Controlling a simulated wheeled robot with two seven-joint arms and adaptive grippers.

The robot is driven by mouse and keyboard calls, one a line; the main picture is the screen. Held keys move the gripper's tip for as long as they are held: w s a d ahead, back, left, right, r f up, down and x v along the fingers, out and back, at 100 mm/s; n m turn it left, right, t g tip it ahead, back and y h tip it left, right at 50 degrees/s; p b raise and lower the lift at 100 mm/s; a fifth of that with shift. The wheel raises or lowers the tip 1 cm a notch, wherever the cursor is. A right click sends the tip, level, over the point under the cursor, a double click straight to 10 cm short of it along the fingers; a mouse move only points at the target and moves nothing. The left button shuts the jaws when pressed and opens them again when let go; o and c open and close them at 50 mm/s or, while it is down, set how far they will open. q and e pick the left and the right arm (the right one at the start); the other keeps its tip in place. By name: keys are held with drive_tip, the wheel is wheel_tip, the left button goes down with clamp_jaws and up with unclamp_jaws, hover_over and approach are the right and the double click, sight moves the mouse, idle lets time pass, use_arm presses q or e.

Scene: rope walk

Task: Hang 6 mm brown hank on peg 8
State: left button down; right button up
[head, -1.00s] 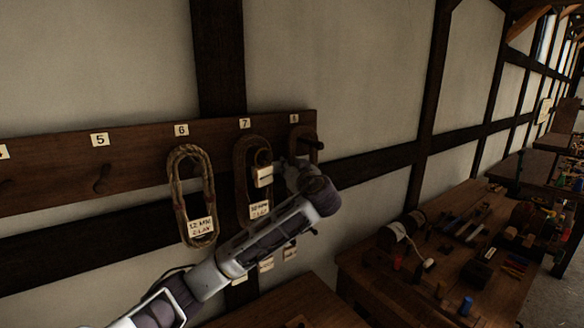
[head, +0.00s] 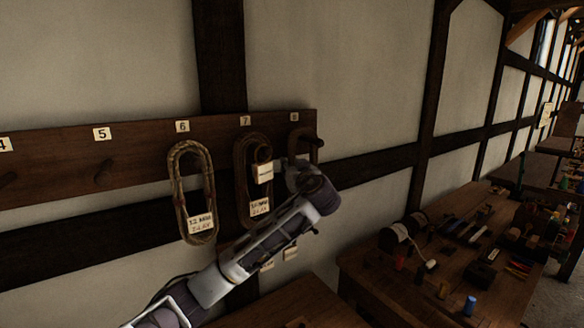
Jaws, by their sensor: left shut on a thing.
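My left gripper (head: 292,172) is at the right end of the peg board, in front of peg 8, shut on a brown hank (head: 300,136). The top loop of this hank shows at the peg (head: 318,141) under the number 8 label. I cannot tell whether the loop is around the peg or only beside it. The gripper and forearm hide the hank's lower part. A small pale tag (head: 264,172) shows just left of the gripper. My right gripper is not in view.
A tan hank (head: 192,190) with a tag hangs on peg 6. A darker hank (head: 241,170) hangs on peg 7, close beside my left gripper. Peg 5 (head: 105,165) is bare. A cluttered workbench (head: 375,285) stands at the right.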

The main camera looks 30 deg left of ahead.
use_arm(q)
drive_tip(key=shift+a+f, duration=0.3)
drive_tip(key=shift+f, duration=0.05)
drive_tip(key=c, duration=1.3)
unclamp_jaws()
drive_tip(key=shift+a, duration=0.15)
drive_tip(key=shift+o, duration=0.8)
drive_tip(key=shift+w+a+f, duration=0.25)
drive_tip(key=shift+w+a, duration=0.1)
drive_tip(key=shift+a, duration=0.15)
drive_tip(key=shift+s+d+r, duration=0.25)
drive_tip(key=shift+s+d, duration=0.05)
drive_tip(key=shift+d, duration=0.35)
drive_tip(key=shift+v, duration=0.95)
drive_tip(key=v, duration=0.8)
drive_tip(key=shift+s+d+f, duration=0.25)
drive_tip(key=shift+s, duration=0.05)
